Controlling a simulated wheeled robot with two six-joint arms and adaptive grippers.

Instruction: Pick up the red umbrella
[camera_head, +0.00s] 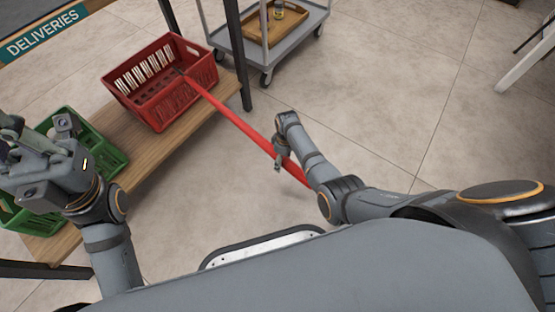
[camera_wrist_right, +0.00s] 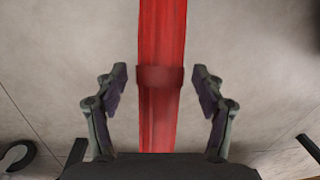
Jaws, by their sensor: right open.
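The long red umbrella (camera_head: 237,120) slants in the head view from the red crate toward my right arm, its near end partly hidden behind the arm. In the right wrist view the umbrella (camera_wrist_right: 161,115) runs straight up the middle, with a darker red band across it. My right gripper (camera_wrist_right: 161,80) is open, one finger on each side of the umbrella, with gaps on both sides. In the head view my right gripper (camera_head: 282,158) is at the umbrella's lower part. My left gripper (camera_head: 35,140) is at the left, over the green crate; its fingers are unclear.
The red crate (camera_head: 157,112) and green crates (camera_head: 110,158) stand on a wooden shelf (camera_head: 150,150) with dark posts. A grey trolley (camera_head: 285,40) with a wooden tray (camera_head: 262,22) stands behind. A "DELIVERIES" sign (camera_head: 42,35) is upper left.

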